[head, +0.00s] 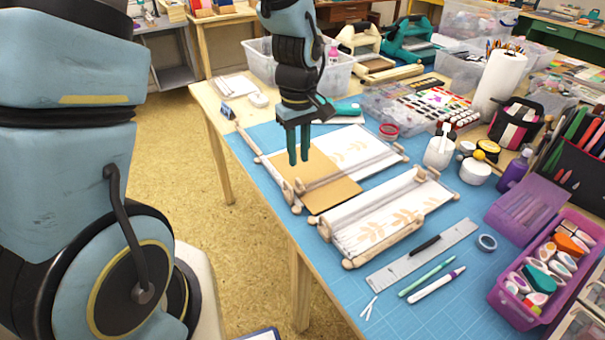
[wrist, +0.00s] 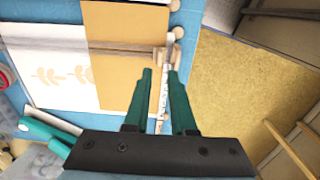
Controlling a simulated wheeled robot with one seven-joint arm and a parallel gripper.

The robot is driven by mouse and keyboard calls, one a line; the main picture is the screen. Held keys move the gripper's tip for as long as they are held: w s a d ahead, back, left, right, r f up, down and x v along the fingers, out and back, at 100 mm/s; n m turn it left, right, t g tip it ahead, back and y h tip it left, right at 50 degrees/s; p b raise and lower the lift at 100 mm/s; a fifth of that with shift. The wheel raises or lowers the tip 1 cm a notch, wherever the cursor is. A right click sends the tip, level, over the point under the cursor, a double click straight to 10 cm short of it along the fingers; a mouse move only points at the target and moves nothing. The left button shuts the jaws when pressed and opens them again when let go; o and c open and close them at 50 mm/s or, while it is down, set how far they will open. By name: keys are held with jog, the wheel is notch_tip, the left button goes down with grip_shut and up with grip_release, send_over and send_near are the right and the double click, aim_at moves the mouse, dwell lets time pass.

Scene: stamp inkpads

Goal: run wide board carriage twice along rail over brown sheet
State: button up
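The wide board's brown sheet (head: 335,192) lies at the left end of the rear wooden frame on the blue mat. A white leaf-printed sheet adjoins it. A pale carriage bar (head: 355,166) spans both sheets, and its end block (wrist: 160,60) sits at the rail (wrist: 163,98) along the brown sheet's edge. My gripper (head: 298,150) points down above the brown sheet's left side. In the wrist view my gripper (wrist: 161,74) has its green fingers apart, with the end block just beyond the tips and nothing visibly held. The gap between tips and block is hard to judge.
A second wooden frame (head: 385,210) with printed paper stands close in front. A steel ruler (head: 420,255), pens and a tape ring (head: 487,242) lie nearer me. Jars, stamp pads and a purple bin (head: 510,285) crowd the right. The table's left edge is close to the rail.

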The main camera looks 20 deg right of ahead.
aim_at(299, 181)
notch_tip(299, 181, down, 7)
jog(key=shift+f+p, duration=0.2)
jog(key=shift+p, duration=0.15)
grip_shut()
dwell(1.4)
